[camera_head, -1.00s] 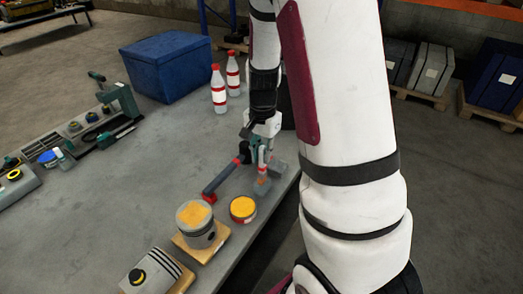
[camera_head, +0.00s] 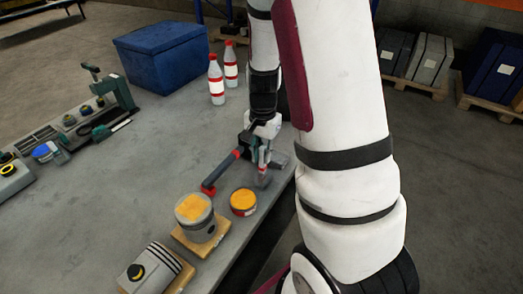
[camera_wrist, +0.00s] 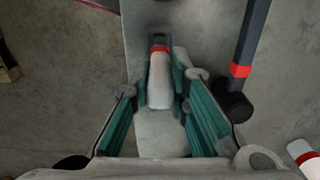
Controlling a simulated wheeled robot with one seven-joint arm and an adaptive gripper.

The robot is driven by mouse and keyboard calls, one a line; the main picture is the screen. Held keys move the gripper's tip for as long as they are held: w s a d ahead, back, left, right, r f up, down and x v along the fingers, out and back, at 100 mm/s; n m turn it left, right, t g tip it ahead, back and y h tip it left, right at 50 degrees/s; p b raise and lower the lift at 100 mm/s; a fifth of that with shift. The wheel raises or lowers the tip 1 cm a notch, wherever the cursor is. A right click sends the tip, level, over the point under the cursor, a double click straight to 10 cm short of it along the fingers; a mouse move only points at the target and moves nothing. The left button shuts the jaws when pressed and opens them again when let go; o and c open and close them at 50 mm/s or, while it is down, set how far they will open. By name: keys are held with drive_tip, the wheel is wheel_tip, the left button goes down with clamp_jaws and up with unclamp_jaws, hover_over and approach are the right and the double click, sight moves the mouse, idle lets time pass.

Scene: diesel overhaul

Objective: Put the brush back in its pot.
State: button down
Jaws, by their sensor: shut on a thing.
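My gripper (camera_wrist: 160,85) is shut on the brush (camera_wrist: 160,85). In the wrist view the brush has a pale handle between the green fingers and a red band near its far end. In the head view my gripper (camera_head: 263,166) is low over the table's right edge, and the red part of the brush (camera_head: 263,171) shows at its fingertips. A short round tin (camera_head: 243,202) with an orange-yellow top and a red-and-white side, apparently the pot, stands nearer the camera, apart from my gripper. Whether the brush touches the table is unclear.
A dark bar tool with red bands (camera_head: 222,172) lies left of my gripper. A piston (camera_head: 195,216) stands on a wooden block beside the tin. Two white-and-red bottles (camera_head: 216,82) and a blue box (camera_head: 162,58) are farther back. The table's middle is clear.

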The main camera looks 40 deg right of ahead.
drive_tip(key=shift+f, duration=0.45)
drive_tip(key=c, duration=1.5)
unclamp_jaws()
drive_tip(key=shift+o, duration=0.2)
wheel_tip(320, 180, up, 12)
drive_tip(key=shift+r, duration=0.1)
